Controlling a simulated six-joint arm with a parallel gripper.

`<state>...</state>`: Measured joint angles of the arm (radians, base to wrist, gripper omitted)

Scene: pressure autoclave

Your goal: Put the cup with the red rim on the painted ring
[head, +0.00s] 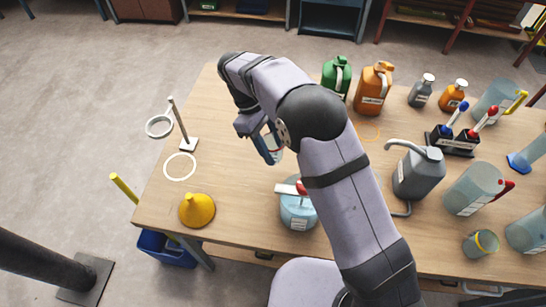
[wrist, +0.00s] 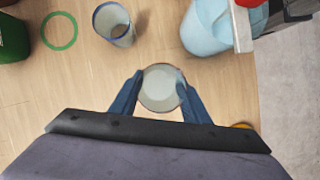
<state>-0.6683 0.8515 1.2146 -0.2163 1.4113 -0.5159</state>
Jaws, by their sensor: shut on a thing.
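My gripper (wrist: 161,98) is shut on a pale grey cup (wrist: 161,88), seen from above between the blue fingers in the wrist view. Its thin rim looks reddish. In the head view the gripper (head: 268,146) is over the left-middle of the table, and my arm partly hides the cup. A white painted ring (head: 180,166) lies bare on the table to the left of the gripper.
A yellow funnel (head: 197,210) stands in front of the white ring, and a stand with a ring holder (head: 188,143) stands behind it. A light blue pot (head: 298,214) is near the front edge. A blue-rimmed cup (wrist: 112,24) stands near the green ring. Bottles and jugs crowd the right.

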